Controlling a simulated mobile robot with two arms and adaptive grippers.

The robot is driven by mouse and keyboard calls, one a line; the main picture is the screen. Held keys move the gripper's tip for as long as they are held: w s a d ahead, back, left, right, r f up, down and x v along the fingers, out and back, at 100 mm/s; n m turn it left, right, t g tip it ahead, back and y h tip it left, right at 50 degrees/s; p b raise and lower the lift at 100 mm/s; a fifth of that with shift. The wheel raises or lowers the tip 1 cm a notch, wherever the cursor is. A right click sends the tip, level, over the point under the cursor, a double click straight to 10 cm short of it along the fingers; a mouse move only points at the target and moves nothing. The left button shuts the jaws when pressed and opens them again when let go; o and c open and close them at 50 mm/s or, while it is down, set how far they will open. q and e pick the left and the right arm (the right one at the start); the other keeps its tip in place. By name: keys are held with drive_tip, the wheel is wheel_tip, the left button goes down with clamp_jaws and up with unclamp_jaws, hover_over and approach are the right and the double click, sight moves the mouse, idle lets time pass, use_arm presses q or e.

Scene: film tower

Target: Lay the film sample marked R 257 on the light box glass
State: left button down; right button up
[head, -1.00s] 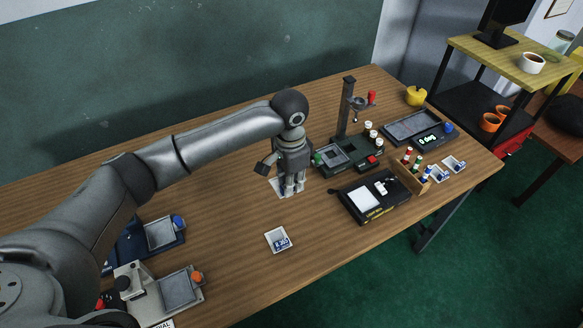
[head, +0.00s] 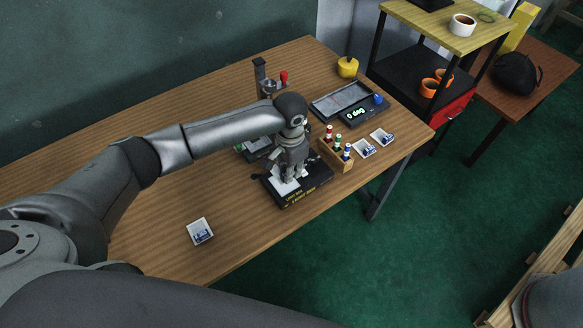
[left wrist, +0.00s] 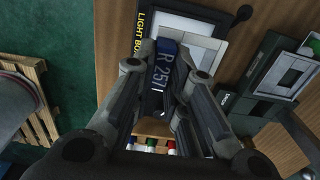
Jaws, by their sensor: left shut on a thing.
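My left gripper (head: 287,179) is over the light box (head: 311,188) in the head view. It is shut on the film sample (left wrist: 163,66), whose dark blue label reads R 257 in the left wrist view. The sample is between the fingers, in front of the light box (left wrist: 180,22) and partly over its white glass (left wrist: 206,52). In the head view the gripper hides much of the glass (head: 281,188) and the sample is hard to make out. I cannot tell whether the sample touches the glass. My right gripper is not in view.
Another film sample (head: 201,234) lies near the front edge, apart from the light box. A wooden rack of small bottles (head: 336,156) stands close right of the light box, with two more samples (head: 364,149) (head: 382,138) beyond. A device reading 0 deg (head: 357,113) stands behind.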

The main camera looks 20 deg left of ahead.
sight(291, 187)
use_arm(q)
drive_tip(key=shift+w+d+f+b, duration=0.1)
drive_tip(key=shift+f+b, duration=1.75)
drive_tip(key=shift+b, duration=0.15)
drive_tip(key=shift+f+p, duration=0.1)
drive_tip(key=shift+p, duration=0.2)
drive_tip(key=shift+f, duration=0.35)
drive_tip(key=shift+p, duration=0.3)
drive_tip(key=shift+f+p, duration=0.25)
drive_tip(key=shift+p, duration=0.25)
